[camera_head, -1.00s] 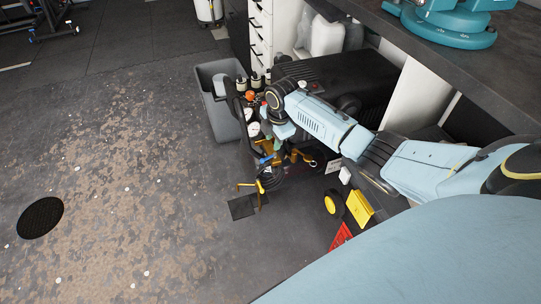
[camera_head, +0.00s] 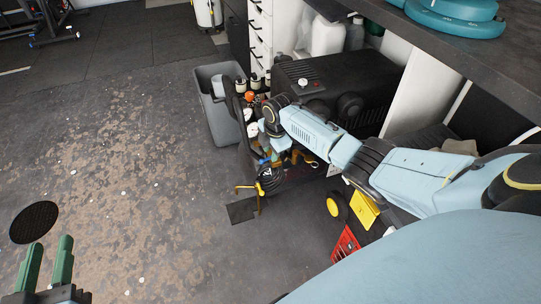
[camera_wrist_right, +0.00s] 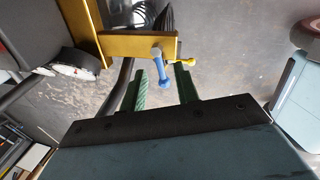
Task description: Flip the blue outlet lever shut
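The blue outlet lever (camera_wrist_right: 160,70) hangs down in the right wrist view from the end of a gold-coloured block (camera_wrist_right: 140,45). My right gripper (camera_wrist_right: 161,80) is open. Its two green fingers appear on either side of the lever's lower end; I cannot tell its depth or whether they touch it. In the head view, my right arm reaches the dark machine with gauges, and its wrist hides most of the lever area. My left gripper (camera_head: 48,262) is open and empty at the lower left, above the floor.
A round gauge (camera_wrist_right: 75,62) and dark hoses sit beside the block. A small yellow handle (camera_wrist_right: 182,62) is right of the lever. The workbench (camera_head: 480,70) overhangs at upper right.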

